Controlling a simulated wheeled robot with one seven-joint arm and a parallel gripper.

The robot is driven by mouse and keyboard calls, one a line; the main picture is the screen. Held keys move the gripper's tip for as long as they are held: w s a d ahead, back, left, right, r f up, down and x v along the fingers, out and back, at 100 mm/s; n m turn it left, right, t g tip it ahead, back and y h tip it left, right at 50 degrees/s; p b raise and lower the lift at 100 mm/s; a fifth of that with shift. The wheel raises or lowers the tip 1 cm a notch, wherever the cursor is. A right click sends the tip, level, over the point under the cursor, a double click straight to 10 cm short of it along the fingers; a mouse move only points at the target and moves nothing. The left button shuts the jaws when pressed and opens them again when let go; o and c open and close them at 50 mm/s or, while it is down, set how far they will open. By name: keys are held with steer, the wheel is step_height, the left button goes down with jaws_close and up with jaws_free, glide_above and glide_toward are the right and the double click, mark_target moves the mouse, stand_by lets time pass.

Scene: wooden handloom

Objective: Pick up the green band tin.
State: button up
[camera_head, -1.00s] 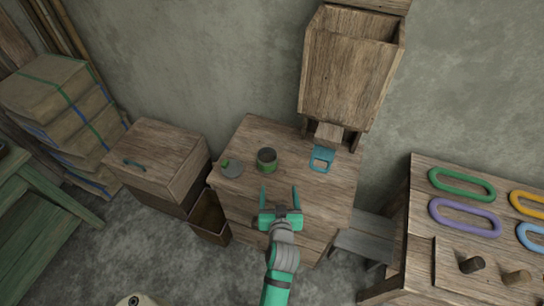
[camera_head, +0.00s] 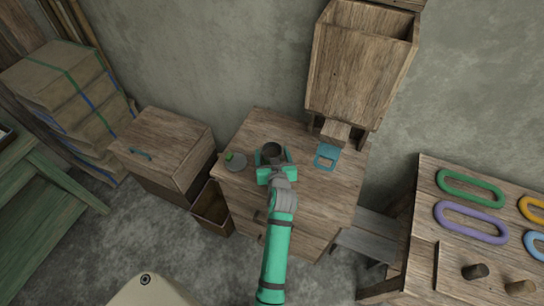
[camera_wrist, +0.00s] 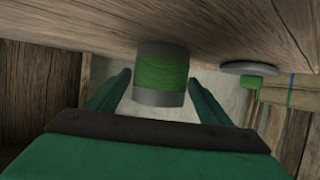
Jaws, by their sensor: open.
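The green band tin (camera_head: 271,149) stands on the wooden cabinet top, partly hidden by my gripper in the head view. In the wrist view it is a grey cylinder with a wide green band (camera_wrist: 161,74), seen between my two fingers. My gripper (camera_head: 274,156) is open, with one finger on each side of the tin. A gap shows between each finger and the tin in the wrist view (camera_wrist: 160,92). I cannot tell how deep the tin sits between the fingers.
A grey disc with a green knob (camera_head: 238,163) lies left of the tin. A blue object with an opening (camera_head: 326,157) lies to the right. A wooden hopper-like box (camera_head: 360,65) rises behind. The front of the cabinet top (camera_head: 315,195) is clear.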

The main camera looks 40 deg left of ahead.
mark_target(271, 143)
steer(key=x, duration=0.4)
steer(key=shift+w+a+f, duration=0.1)
steer(key=shift+w+f, duration=0.05)
steer(key=shift+w, duration=0.05)
steer(key=c, duration=1.1)
steer(key=shift+c, duration=0.2)
steer(key=shift+r, duration=0.45)
step_height(271, 143, up, 2)
steer(key=shift+r, duration=0.15)
steer(key=s+d+r, duration=0.4)
steer(key=s+r, duration=0.6)
steer(key=s, duration=0.3)
steer(key=shift+s, duration=0.35)
